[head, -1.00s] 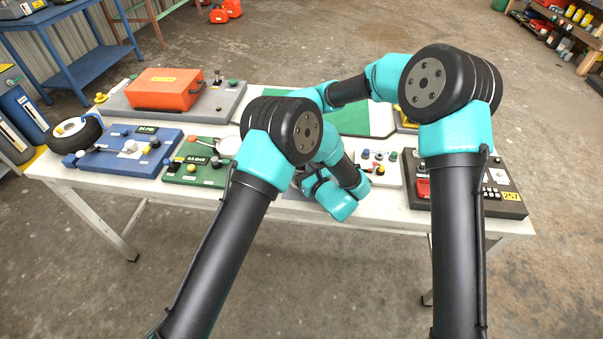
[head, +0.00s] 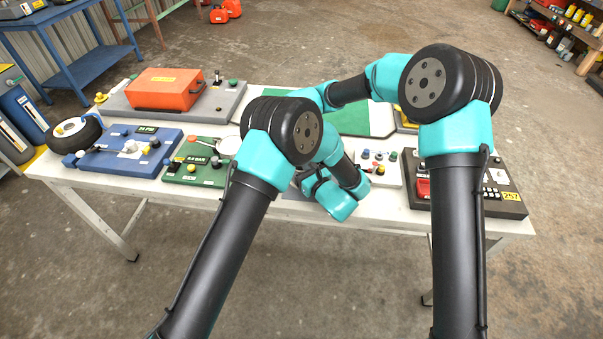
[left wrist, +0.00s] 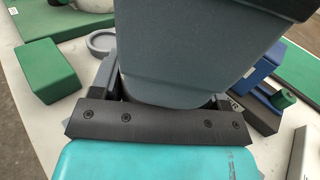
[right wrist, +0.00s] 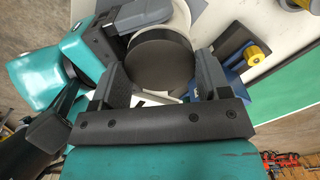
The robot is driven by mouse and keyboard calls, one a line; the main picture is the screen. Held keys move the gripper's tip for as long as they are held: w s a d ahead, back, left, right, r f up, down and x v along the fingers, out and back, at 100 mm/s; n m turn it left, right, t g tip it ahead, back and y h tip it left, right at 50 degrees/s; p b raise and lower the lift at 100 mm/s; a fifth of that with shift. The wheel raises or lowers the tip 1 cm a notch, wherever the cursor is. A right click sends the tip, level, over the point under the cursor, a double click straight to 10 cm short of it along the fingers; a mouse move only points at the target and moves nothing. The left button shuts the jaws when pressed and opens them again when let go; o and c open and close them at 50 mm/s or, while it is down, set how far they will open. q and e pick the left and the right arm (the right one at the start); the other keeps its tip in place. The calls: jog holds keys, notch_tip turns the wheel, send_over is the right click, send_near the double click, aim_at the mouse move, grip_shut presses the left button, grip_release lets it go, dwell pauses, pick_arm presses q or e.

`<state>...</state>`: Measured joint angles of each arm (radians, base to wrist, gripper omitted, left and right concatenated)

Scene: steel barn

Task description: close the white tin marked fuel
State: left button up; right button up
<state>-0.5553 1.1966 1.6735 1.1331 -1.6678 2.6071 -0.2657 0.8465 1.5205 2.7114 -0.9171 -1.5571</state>
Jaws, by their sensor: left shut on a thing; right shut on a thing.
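In the right wrist view a dark grey round lid (right wrist: 157,62) is between the fingers of my right gripper (right wrist: 158,82), which is shut on it. Just beyond it shows part of a pale, white cylinder, the tin (right wrist: 183,20); its marking is not visible. My left gripper comes in from the left there, with a grey finger against the tin. In the left wrist view my left gripper (left wrist: 160,92) is shut, and a large dark grey shape fills the space before it. Whether the lid is seated on the tin cannot be told. In the head view my arms hide tin and grippers.
On the white table (head: 390,213) stand a blue panel (head: 105,165), a green panel (head: 185,178), an orange case (head: 165,88), a white button board (head: 385,172) and a dark keypad box (head: 500,200). A green block (left wrist: 45,70) lies near my left gripper.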

jog(key=m, duration=0.3)
jog(key=shift+m, duration=0.4)
jog(key=m, duration=0.7)
jog(key=shift+m, duration=0.4)
jog(key=m, duration=0.3)
jog(key=shift+m, duration=0.4)
jog(key=m, duration=0.3)
jog(key=shift+m, duration=0.4)
jog(key=m, duration=0.3)
jog(key=shift+m, duration=0.4)
jog(key=m, duration=0.8)
jog(key=shift+f, duration=0.1)
jog(key=o, duration=1)
